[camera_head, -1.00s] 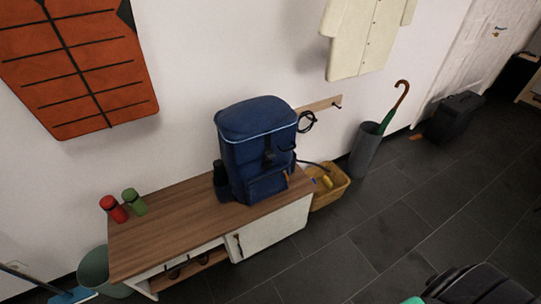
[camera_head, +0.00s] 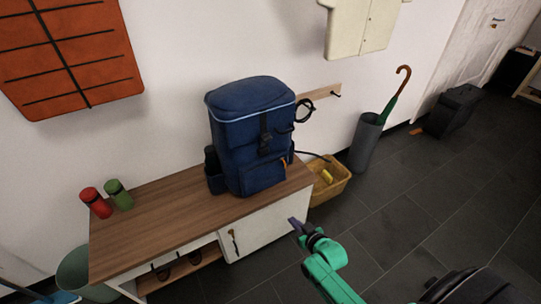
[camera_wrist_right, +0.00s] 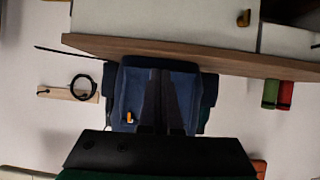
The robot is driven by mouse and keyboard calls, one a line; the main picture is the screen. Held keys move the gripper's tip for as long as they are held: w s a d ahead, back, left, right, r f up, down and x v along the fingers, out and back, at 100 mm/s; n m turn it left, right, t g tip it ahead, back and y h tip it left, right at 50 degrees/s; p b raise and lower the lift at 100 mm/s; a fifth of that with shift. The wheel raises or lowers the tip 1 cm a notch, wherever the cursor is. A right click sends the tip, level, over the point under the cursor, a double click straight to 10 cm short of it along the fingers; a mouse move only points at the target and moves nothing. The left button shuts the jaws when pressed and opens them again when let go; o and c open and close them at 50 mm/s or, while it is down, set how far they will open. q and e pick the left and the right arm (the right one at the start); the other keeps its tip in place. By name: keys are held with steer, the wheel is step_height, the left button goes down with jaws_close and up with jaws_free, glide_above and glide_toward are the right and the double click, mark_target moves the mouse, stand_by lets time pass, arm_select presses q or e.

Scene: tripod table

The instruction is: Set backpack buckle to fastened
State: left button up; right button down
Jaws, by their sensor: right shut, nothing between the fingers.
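The blue backpack (camera_head: 248,150) stands upright on the wooden top of a low bench. A dark buckle on a strap (camera_head: 265,141) shows on its front; it is too small to tell whether it is fastened. My right gripper (camera_head: 297,226) is shut and empty, in front of the bench and apart from the backpack, lower right of it in the head view. In the right wrist view the backpack (camera_wrist_right: 128,95) appears upside down behind the dark fingers (camera_wrist_right: 160,75), which hide its middle and the buckle. My left gripper is not in view.
A yellow basket (camera_head: 329,183) and an umbrella stand (camera_head: 365,145) are to the right. Dark floor lies open in front.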

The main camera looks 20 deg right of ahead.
mark_target(263, 118)
arm_select(q)
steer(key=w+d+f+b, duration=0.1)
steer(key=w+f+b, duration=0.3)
steer(key=b, duration=0.3)
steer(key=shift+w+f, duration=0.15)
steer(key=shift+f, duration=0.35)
arm_select(e)
steer(key=w+r+t+y, duration=0.1)
steer(key=w+r+t, duration=0.2)
steer(key=r, duration=1)
steer(key=w+a+r+t+y, duration=0.1)
steer(key=w+r+t, duration=0.3)
steer(key=r, duration=0.9)
steer(key=shift+w+r+t, duration=0.15)
steer(key=shift+r+t, duration=0.1)
steer(key=shift+t, duration=0.95)
steer(key=shift+a, duration=0.1)
